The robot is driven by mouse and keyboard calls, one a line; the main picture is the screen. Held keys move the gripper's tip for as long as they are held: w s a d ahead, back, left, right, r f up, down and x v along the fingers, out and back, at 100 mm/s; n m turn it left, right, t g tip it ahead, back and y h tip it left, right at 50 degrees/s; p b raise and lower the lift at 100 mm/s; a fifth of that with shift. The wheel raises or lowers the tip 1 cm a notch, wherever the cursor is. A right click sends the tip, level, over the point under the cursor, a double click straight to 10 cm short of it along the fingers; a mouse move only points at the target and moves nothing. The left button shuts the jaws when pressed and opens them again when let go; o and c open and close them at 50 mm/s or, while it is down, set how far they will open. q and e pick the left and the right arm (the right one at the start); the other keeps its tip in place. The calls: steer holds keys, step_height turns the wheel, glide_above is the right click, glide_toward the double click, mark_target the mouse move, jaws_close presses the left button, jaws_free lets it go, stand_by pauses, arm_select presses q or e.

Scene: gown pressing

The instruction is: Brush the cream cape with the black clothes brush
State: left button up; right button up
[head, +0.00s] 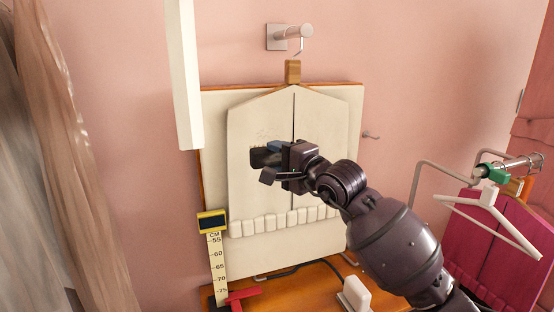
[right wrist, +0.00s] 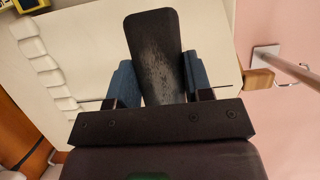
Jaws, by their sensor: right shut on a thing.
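The cream cape (head: 260,190) hangs flat against an upright board, with a dark centre line and a scalloped lower edge. Its upper left part has a faint speckled patch just above the brush. My right gripper (head: 272,155) is in front of the cape, left of the centre line. It is shut on the black clothes brush (head: 262,157), between blue finger pads. The brush also shows in the right wrist view (right wrist: 155,55), with greyish wear on its face. It lies at or very near the cape; contact cannot be told. My left gripper is not in view.
The cream board (head: 352,120) stands on a wooden table (head: 300,287). A measuring scale (head: 217,262) with a yellow-black head stands at front left. A white hanger (head: 490,215) and magenta garment (head: 485,255) hang on a rail at right. Brown-grey drapes (head: 60,170) fill the left.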

stand_by(0.3)
steer(key=shift+f+b, duration=0.1)
steer(key=shift+b, duration=0.25)
steer(key=shift+w+a, duration=0.1)
steer(key=shift+w, duration=0.25)
steer(key=w+r, duration=0.2)
steer(key=w+a+r, duration=0.1)
steer(key=w+r, duration=0.1)
steer(key=shift+w+a+r+b, duration=0.2)
steer(key=shift+w+r+b, duration=0.1)
steer(key=shift+b, duration=0.1)
steer(key=shift+s+b, duration=0.1)
steer(key=shift+b, duration=0.2)
